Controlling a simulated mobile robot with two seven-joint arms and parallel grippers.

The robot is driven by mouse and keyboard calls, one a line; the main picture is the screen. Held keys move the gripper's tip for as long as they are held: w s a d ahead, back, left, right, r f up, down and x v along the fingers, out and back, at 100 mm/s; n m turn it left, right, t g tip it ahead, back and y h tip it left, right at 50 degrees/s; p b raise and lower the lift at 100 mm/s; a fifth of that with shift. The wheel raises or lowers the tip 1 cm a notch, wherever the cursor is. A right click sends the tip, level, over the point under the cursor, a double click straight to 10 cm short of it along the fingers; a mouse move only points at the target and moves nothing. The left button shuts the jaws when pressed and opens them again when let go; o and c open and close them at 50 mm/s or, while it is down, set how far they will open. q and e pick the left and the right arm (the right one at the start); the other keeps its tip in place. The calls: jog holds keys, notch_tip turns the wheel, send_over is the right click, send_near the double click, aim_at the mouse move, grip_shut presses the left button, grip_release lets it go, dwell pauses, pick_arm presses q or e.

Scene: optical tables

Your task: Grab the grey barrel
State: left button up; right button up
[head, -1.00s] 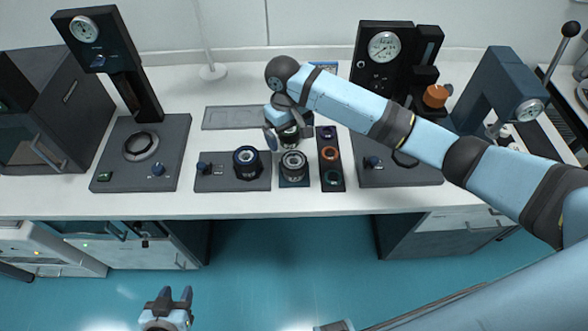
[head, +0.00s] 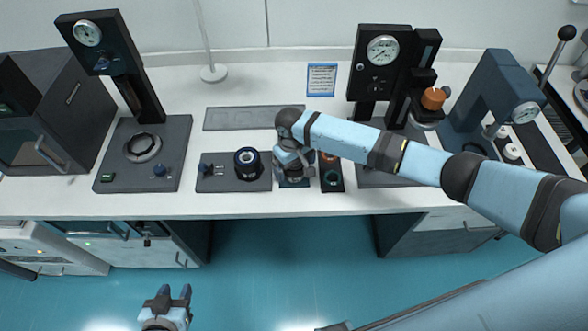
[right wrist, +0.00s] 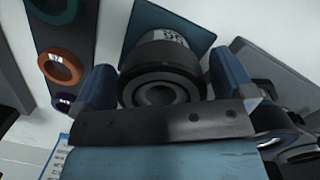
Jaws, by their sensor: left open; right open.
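The grey barrel (right wrist: 160,85) is seen close from above in the right wrist view, with a dark ringed top and a paler, marked side. It stands on a small blue pad (right wrist: 165,22). My right gripper (head: 293,168) is down over it and hides most of it in the head view. Its two blue fingers are open, one on each side of the barrel; I cannot tell whether they touch it. My left gripper (head: 173,293) is open and empty, low in front of the bench.
A dark blue-black barrel (head: 248,163) stands on a grey plate just left. A dark strip with coloured rings (head: 331,178) lies close on the right. Gauge stands (head: 383,50) rise behind. A flat grey plate (head: 240,118) lies at the back.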

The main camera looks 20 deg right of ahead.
jog(key=c, duration=1)
jog(key=shift+o, duration=0.2)
jog(key=shift+r, duration=0.1)
